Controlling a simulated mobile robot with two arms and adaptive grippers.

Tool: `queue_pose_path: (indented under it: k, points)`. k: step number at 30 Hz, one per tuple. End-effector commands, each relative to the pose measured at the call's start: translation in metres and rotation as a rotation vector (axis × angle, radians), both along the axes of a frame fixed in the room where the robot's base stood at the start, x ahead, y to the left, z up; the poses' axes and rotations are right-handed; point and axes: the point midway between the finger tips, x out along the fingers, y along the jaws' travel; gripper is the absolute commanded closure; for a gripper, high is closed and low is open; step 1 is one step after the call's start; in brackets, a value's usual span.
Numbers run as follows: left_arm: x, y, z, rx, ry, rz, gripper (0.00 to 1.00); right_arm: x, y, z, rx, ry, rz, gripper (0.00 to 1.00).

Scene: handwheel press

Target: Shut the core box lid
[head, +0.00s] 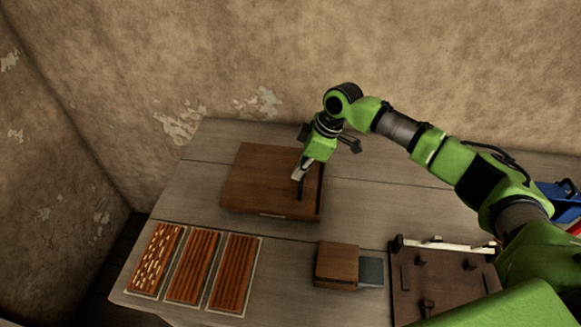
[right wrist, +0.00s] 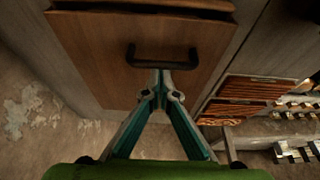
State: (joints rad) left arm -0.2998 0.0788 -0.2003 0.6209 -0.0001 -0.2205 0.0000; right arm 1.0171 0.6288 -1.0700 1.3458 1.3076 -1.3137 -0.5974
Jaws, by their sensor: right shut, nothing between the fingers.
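The core box (head: 272,214), a wide brown wooden box, stands on the table in the middle of the head view. Its lid (head: 258,172) looks flat over it; I cannot tell whether it is fully down. A black bar handle (right wrist: 162,62) shows on the brown panel in the right wrist view. My right gripper (head: 297,178) is over the right part of the lid, pointing down. Its fingers (right wrist: 160,82) are shut and empty, close to the handle; contact cannot be told. My left gripper is not in view.
Three trays (head: 194,267) with orange-brown ridged contents lie at the front left. A small brown block (head: 337,263) with a grey piece (head: 371,271) lies in front. A dark fixture board (head: 450,283) is at the right, and a blue object (head: 560,200) is at the far right.

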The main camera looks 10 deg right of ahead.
Motion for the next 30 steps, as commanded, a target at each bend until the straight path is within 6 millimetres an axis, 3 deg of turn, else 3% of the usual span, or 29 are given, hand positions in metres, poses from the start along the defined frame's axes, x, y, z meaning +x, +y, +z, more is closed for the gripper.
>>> queue_pose_path:
  k: [3, 17, 30]
  points:
    - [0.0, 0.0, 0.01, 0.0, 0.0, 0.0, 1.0, -0.008, -0.018, 0.002, -0.004, 0.001, -0.002, 1.0]
    - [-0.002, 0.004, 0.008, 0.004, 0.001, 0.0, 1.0, -0.009, -0.024, 0.006, -0.008, 0.001, -0.003, 1.0]
    - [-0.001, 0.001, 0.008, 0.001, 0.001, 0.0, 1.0, -0.019, -0.046, 0.088, -0.004, -0.005, 0.001, 1.0]
